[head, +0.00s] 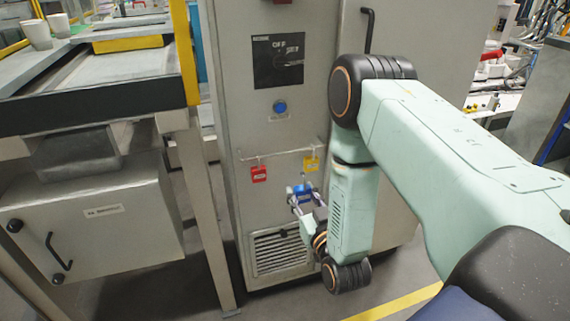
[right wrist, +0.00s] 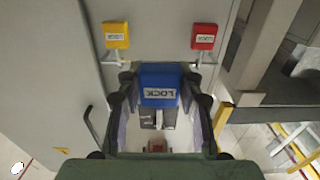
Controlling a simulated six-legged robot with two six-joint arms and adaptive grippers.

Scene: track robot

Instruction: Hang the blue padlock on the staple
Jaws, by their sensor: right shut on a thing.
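The blue padlock (head: 303,190) is held in front of the grey cabinet, just below the rail with the hanging locks. My right gripper (head: 305,200) is shut on it. In the right wrist view the blue padlock (right wrist: 158,86) sits between the two fingers of my right gripper (right wrist: 160,90), its label upside down in that picture. A pale upright piece shows just past the body, likely its shackle. I cannot make out the staple clearly, nor whether the padlock touches it. My left gripper is not in view.
A red padlock (head: 259,173) and a yellow padlock (head: 311,163) hang close by on the thin rail (head: 275,154). A vent grille (head: 281,250) is below. A grey bench (head: 95,75) with a cabinet under it stands to the left.

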